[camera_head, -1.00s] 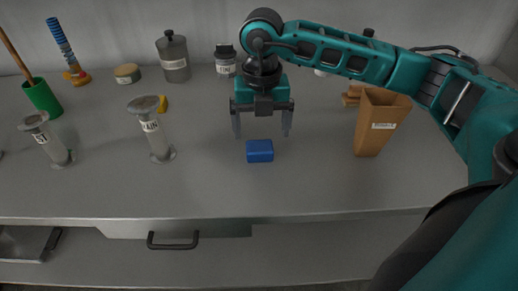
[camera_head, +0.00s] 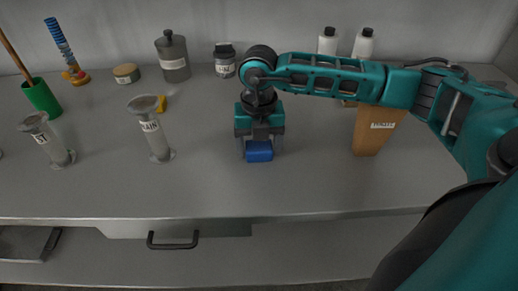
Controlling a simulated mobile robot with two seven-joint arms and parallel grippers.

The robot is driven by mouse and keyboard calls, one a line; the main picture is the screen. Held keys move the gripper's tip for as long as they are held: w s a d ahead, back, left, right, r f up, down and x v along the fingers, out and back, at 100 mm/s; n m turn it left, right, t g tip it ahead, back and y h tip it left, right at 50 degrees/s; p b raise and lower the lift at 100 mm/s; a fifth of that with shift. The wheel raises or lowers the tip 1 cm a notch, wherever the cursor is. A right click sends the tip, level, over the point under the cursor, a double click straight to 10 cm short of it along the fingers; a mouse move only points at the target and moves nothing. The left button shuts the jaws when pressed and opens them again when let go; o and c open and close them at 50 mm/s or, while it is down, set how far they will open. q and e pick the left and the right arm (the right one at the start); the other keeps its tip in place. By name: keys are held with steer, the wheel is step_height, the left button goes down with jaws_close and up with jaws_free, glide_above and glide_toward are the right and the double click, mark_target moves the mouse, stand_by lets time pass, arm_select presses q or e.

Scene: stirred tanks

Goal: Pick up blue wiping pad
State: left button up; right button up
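The blue wiping pad (camera_head: 259,152) is a small blue block on the grey bench top, near the middle of the head view. My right gripper (camera_head: 260,146) points down over it, with one finger at its left side and one at its right side. The fingers have closed in against the pad's sides, and the pad still appears to rest on the bench. The gripper body hides the back part of the pad. My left gripper is not in view.
A brown tapered container (camera_head: 376,132) stands right of the gripper, under my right arm. A grey labelled cylinder (camera_head: 152,134) stands to the left. White bottles (camera_head: 327,42), a grey jar (camera_head: 173,58) and a small dark-lidded jar (camera_head: 225,62) stand behind. The bench front is clear.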

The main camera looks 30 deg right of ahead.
mark_target(259, 146)
steer(key=c, duration=0.6)
steer(key=shift+r, duration=0.15)
steer(key=shift+c, duration=0.2)
step_height(259, 146, up, 20)
steer(key=p, duration=0.1)
steer(key=o, duration=0.4)
steer(key=c, duration=0.3)
